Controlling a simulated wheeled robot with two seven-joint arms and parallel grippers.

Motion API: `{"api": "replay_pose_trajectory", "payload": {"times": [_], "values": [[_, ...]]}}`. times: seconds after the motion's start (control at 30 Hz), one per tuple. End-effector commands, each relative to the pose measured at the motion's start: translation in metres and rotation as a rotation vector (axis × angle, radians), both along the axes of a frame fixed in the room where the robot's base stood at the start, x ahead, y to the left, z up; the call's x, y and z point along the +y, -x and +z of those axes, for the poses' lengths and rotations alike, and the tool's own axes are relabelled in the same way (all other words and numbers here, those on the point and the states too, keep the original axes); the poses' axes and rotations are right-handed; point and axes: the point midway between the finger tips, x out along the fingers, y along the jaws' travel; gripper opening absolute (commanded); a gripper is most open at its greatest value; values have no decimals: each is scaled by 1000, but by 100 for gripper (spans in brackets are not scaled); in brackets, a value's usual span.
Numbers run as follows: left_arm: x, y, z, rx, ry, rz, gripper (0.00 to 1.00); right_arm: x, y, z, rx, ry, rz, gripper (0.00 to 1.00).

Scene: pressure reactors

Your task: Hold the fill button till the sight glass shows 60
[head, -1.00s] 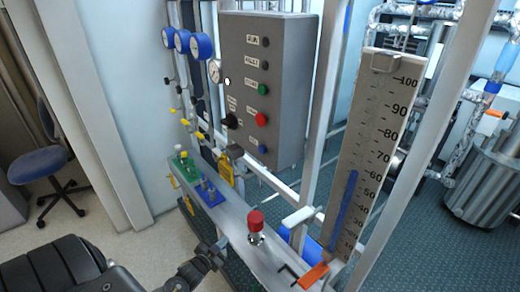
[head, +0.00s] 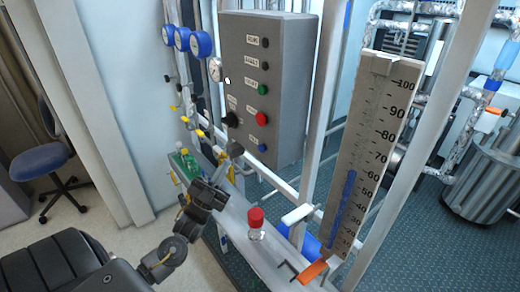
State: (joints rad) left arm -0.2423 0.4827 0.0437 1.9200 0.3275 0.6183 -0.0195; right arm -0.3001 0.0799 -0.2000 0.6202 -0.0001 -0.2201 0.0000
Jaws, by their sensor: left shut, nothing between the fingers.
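The grey control box (head: 250,60) stands at the upper middle. Its front has black buttons, a green button (head: 263,89), a red button (head: 261,118) and a blue button (head: 262,147). The small labels are too blurred to tell which one is fill. The sight glass (head: 385,100) stands tilted at the right, with a scale up to 100. Its blue column (head: 342,210) tops out close to the 60 mark. My left gripper (head: 226,165) is shut and empty, below and left of the blue button and apart from it. My right gripper is out of view.
Blue gauges (head: 200,44) hang left of the box. An orange handle (head: 313,271) is below the sight glass. A metal tank (head: 490,180) stands at right.

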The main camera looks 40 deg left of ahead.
Motion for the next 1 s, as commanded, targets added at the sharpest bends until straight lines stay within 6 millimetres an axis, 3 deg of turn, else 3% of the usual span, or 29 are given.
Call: {"api": "replay_pose_trajectory", "payload": {"times": [0.53,1.0], "values": [[-3,-2,1,-23,-7,-7,0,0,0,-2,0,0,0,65],[-20,-58,1,-24,-7,-6,0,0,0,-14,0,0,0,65]]}}
